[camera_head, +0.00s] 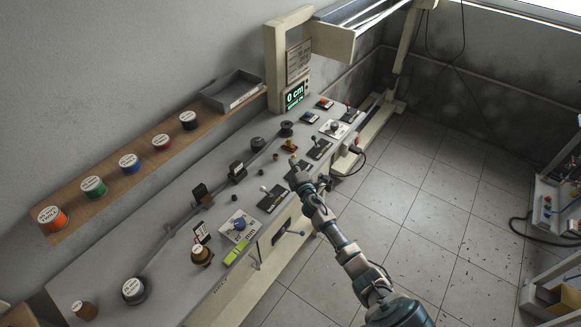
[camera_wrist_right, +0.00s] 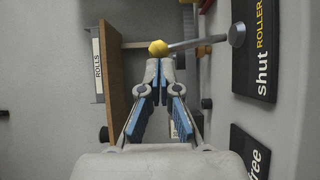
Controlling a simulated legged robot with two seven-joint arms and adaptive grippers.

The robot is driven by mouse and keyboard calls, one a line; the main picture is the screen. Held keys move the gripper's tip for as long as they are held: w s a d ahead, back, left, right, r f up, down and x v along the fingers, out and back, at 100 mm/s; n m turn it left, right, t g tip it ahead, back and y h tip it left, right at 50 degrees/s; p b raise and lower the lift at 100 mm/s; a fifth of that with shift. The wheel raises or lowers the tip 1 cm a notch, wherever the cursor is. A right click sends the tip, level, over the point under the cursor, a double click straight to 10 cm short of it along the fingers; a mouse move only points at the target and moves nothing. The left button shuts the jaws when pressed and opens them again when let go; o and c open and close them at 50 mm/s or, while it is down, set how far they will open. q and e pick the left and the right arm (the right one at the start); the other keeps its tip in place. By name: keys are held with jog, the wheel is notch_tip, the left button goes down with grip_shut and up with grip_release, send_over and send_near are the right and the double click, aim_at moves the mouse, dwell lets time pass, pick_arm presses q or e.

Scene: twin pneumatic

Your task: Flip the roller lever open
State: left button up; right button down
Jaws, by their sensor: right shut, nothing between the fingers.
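The roller lever's yellow ball knob (camera_wrist_right: 158,47) is at the end of a grey rod (camera_wrist_right: 195,43) in the right wrist view. The rod runs right to a grey pivot beside a black plate (camera_wrist_right: 262,30) lettered "shut" and "ROLLER". My right gripper (camera_wrist_right: 160,66) is shut and empty, its tips just below the knob; I cannot tell if they touch it. In the head view my right gripper (camera_head: 297,174) is over the bench's front part, hiding most of the lever there. My left gripper is not in view.
A second black plate reading "free" (camera_wrist_right: 250,152) and a brown board (camera_wrist_right: 118,85) flank my gripper. The grey bench (camera_head: 160,230) carries other levers, spools and a blue knob (camera_head: 239,224). A green display (camera_head: 295,95) reads "0 cm".

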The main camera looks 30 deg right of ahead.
jog(key=d+p, duration=0.1)
jog(key=w+d+m+g+p, duration=0.1)
jog(key=p, duration=0.1)
jog(key=d+r+m+p, duration=0.1)
jog(key=p, duration=0.1)
jog(key=shift+w+d+r+g+y, duration=0.1)
jog(key=shift+w+d+g+y, duration=0.1)
jog(key=shift+g+y, duration=0.1)
jog(key=shift+w+d, duration=0.3)
jog(key=shift+d, duration=0.35)
jog(key=shift+w+d, duration=0.1)
jog(key=shift+d, duration=0.2)
jog(key=shift+r, duration=0.1)
